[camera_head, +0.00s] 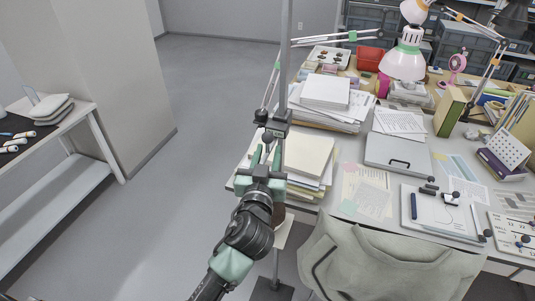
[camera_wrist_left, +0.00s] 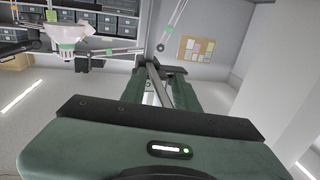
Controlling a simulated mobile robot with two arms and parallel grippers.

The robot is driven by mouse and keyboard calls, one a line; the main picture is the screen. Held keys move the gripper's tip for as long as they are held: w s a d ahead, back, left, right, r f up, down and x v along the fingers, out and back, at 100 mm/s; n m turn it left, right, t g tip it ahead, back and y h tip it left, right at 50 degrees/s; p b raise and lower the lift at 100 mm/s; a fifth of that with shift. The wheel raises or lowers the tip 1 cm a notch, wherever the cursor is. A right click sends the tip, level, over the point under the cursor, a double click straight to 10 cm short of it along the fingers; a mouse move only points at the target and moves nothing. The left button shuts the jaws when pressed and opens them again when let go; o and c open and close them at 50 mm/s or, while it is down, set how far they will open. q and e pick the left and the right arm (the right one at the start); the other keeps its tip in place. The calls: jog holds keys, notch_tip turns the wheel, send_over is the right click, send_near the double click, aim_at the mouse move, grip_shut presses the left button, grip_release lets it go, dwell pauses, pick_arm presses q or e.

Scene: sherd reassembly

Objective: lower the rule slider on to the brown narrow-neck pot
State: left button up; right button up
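A tall grey upright rule (camera_head: 286,60) stands left of the desk. Its dark slider (camera_head: 277,123) sits high on it, with a small round knob beside it. My left gripper (camera_head: 267,152) points up the picture just below the slider, its two green fingers apart. In the left wrist view, the fingers (camera_wrist_left: 160,92) are also apart, with the post and a dark part of the rule seen between and beyond them. A small brown rounded patch (camera_head: 279,213) shows below, beside my wrist. It may be the brown pot; most of it is hidden. My right gripper is not in view.
The desk holds paper stacks (camera_head: 326,92), a grey folder case (camera_head: 398,153) and a lamp (camera_head: 403,62). A grey cloth-covered chair (camera_head: 385,262) stands in front. A side table (camera_head: 50,125) is at the left. Open floor (camera_head: 165,215) lies between.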

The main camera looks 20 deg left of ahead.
aim_at(268, 145)
pick_arm(q)
jog(key=shift+s, duration=0.1)
jog(key=shift+s+f+b, duration=0.15)
jog(key=shift+s+b, duration=0.15)
jog(key=shift+s, duration=0.05)
jog(key=s+d+b, duration=0.1)
jog(key=s+b, duration=0.1)
jog(key=s, duration=0.4)
jog(key=shift+s+d, duration=0.15)
jog(key=shift+s, duration=0.25)
jog(key=shift+o, duration=0.3)
jog(key=w+r+m+h+b, duration=0.1)
jog(key=w+h, duration=0.1)
jog(key=w+a+r+m+h+b, duration=0.1)
jog(key=w+m+h+b, duration=0.1)
jog(key=w+r+m+h+b, duration=0.1)
jog(key=w+h+b, duration=0.1)
jog(key=w, duration=0.1)
jog(key=shift+a+r+h, duration=0.2)
jog(key=shift+a+h, duration=0.05)
jog(key=shift+h, duration=0.15)
jog(key=shift+w+d, duration=0.1)
jog(key=shift+w, duration=0.3)
